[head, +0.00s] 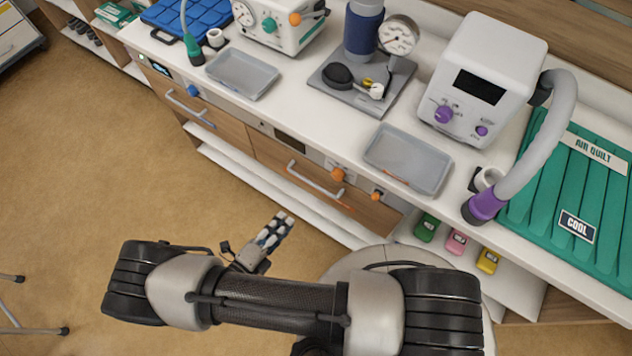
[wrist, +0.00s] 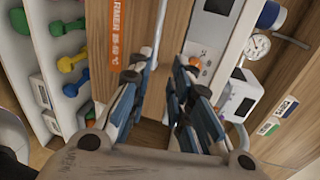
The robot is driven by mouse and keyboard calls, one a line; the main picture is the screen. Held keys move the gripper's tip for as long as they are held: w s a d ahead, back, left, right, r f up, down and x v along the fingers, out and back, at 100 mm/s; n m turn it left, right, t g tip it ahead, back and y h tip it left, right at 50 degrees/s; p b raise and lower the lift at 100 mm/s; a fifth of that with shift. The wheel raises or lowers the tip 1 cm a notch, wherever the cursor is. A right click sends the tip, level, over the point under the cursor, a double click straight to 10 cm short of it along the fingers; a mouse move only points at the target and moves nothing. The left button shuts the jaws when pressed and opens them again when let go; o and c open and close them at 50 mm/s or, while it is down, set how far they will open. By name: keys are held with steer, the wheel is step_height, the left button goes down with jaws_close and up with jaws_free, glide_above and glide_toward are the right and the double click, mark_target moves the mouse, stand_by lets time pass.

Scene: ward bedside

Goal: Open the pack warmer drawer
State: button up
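The warmer drawer has a wooden front (head: 275,160) with a bar handle (head: 315,182), below the counter in the head view. In the wrist view its front (wrist: 118,25) carries an orange label (wrist: 119,30), only partly readable, with "RMER" and "°C". The pale bar handle (wrist: 158,38) runs up the picture there, ahead of and between the fingertips. My gripper (head: 282,222) is in front of this drawer, low and left of the handle in the head view. In the wrist view my gripper (wrist: 163,66) is open and empty, with its fingers apart. The drawer looks shut.
Another drawer (head: 215,120) with a blue knob is to the left. The counter (head: 300,100) holds trays, a gauge and a machine (head: 480,80). Several coloured weights (wrist: 70,62) lie on a lower shelf.

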steer(key=b, duration=0.2)
glide_toward(316, 185)
steer(key=shift+n, duration=0.4)
steer(key=x, duration=1)
steer(key=shift+f, duration=0.35)
steer(key=shift+c, duration=0.4)
jaws_close()
